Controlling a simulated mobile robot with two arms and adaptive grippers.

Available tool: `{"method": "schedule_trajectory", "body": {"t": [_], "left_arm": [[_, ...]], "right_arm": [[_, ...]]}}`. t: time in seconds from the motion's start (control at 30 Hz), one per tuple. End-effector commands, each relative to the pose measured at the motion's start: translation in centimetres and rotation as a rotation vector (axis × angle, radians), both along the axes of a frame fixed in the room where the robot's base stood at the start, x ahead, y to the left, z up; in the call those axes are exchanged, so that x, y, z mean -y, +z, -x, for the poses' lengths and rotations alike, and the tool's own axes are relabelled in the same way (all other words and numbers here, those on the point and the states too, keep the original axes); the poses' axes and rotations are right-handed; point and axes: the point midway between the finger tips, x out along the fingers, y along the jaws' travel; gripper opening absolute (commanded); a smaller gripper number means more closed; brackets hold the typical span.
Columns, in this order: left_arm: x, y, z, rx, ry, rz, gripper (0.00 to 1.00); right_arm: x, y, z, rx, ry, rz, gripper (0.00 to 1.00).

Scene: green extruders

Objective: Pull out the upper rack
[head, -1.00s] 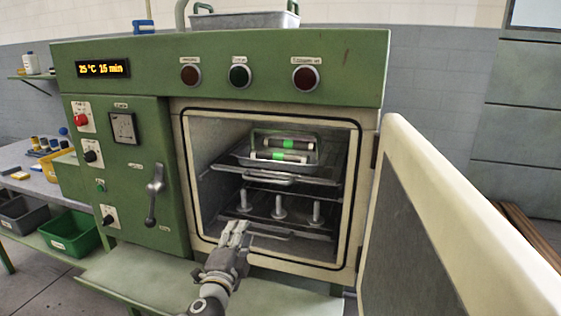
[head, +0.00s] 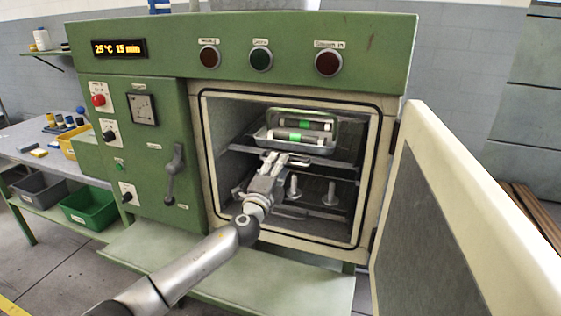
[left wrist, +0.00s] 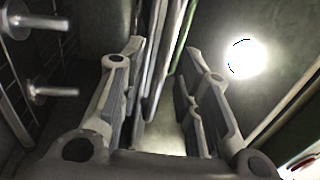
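The upper rack (head: 342,162) is a metal wire shelf inside the open oven chamber. A metal tray (head: 329,150) stands on it and holds dark cylinders (head: 304,137) with green bands and pale ends. My left gripper (head: 280,158) is at the rack's front edge and covers part of it. In the left wrist view my left gripper (left wrist: 166,50) has its fingers spread apart, with long metal bars of the rack (left wrist: 158,75) running between them. I cannot tell whether the fingers touch the bars. My right gripper is not in view.
The oven door (head: 440,190) stands wide open on the right. A lower rack (head: 312,203) with metal pegs (head: 330,194) is below my gripper. A green ledge (head: 160,252) juts out under the oven. A table with bins (head: 88,208) stands at left.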

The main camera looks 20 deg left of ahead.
Motion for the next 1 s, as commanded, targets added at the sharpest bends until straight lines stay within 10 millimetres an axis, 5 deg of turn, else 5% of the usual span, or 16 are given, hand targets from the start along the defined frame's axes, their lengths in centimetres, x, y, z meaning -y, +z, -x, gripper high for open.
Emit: {"method": "schedule_trajectory", "body": {"t": [0.23,0.63,0.9,1.0], "left_arm": [[0.0,0.4,-2.1,0.001,0.001,-0.002,0.31],[0.1,0.5,-2.5,0.0,0.001,0.0,0.31],[0.1,0.4,-2.5,0.0,0.001,-0.001,0.0],[0.1,0.4,-2.5,0.0,0.001,-0.001,0.0]], "right_arm": [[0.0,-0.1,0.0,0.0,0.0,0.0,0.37],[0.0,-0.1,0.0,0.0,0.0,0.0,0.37],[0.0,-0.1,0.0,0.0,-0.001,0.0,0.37],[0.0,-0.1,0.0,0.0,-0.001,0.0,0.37]]}}
